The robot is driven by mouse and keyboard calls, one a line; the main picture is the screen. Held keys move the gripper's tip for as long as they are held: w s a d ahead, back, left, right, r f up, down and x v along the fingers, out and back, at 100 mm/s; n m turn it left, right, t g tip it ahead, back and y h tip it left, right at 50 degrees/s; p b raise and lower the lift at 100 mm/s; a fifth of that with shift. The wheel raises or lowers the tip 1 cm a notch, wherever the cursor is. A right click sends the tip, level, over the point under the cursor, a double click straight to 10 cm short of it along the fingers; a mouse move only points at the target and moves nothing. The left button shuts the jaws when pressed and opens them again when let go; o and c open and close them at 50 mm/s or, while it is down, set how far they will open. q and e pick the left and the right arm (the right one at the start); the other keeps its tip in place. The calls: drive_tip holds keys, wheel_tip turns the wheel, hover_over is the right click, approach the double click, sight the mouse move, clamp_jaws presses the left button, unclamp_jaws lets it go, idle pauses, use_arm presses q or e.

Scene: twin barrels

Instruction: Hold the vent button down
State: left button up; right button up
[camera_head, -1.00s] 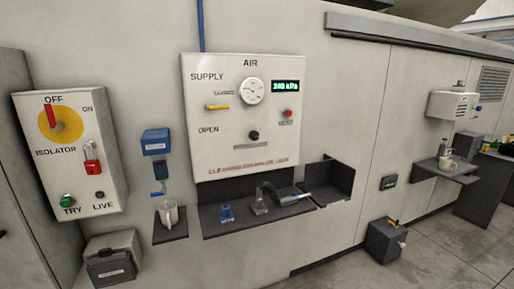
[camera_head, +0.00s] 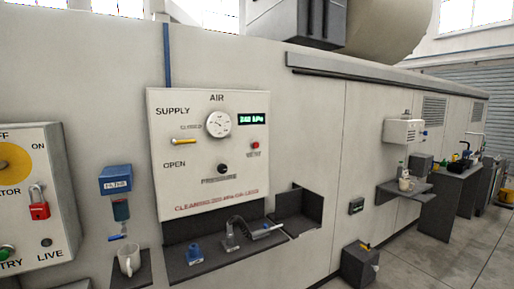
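The vent button is the small red button (camera_head: 255,145) on the right side of the white AIR panel (camera_head: 208,185), with a label under it too small to read surely. Above it a green display (camera_head: 252,119) reads about 240 kPa. A round gauge (camera_head: 218,124) sits left of the display. A yellow supply lever (camera_head: 184,141) lies level between CLOSED and OPEN. A black pressure knob (camera_head: 222,168) is lower on the panel. Neither of my grippers is in view, and nothing touches the button.
A dark shelf (camera_head: 200,266) under the panel holds a blue bottle (camera_head: 194,252) and a hose-like tool (camera_head: 239,230). An isolator box (camera_head: 65,190) with a red padlock is far left. Open floor lies at right.

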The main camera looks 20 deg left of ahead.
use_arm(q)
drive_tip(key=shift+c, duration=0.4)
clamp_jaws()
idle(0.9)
